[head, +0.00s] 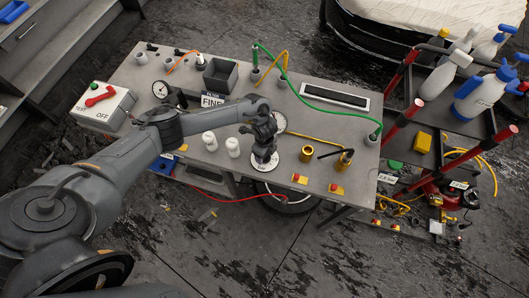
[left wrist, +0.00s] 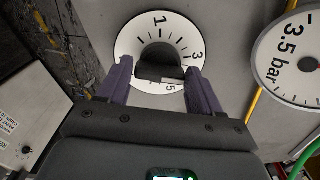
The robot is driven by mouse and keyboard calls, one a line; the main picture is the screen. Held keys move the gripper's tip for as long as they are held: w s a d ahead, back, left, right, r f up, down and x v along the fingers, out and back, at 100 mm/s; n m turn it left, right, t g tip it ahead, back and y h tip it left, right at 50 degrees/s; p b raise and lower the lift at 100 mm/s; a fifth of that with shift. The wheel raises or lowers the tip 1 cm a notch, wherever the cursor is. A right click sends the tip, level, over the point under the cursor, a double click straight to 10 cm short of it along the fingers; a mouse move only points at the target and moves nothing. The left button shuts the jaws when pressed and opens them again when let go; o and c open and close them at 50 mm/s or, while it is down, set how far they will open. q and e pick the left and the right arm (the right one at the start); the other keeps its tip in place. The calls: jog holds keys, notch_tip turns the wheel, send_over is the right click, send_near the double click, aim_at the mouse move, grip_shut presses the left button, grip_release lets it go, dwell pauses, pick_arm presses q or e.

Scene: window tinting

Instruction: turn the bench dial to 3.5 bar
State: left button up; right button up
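The bench dial (head: 262,165) is a white disc near the bench's front edge. In the left wrist view the dial (left wrist: 129,40) shows ticks and the numbers 1, 3 and 5 around a black knob (left wrist: 158,68). The knob's pointed setting cannot be made out. My left gripper (head: 263,150) is above the dial and hides much of it. In the left wrist view its two purple fingers (left wrist: 160,72) stand apart on either side of the knob, with narrow gaps visible. A white round plate reading "3.5 bar" (left wrist: 290,62) lies right of the dial. My right gripper is not in view.
The grey bench (head: 325,145) also carries white bottles (head: 209,141), a brass cup (head: 306,154), a grey bin (head: 220,75) and a small gauge (head: 160,88). A green hose (head: 310,104) crosses its back right. A switch box (head: 103,106) sits at left. A cart with spray bottles (head: 484,92) stands right.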

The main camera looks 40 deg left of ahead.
pick_arm(q)
jog(key=o, duration=0.3)
notch_tip(320, 180, up, 11)
jog(key=p, duration=0.1)
jog(key=shift+p, duration=0.3)
jog(key=shift+f, duration=0.1)
dwell(0.5)
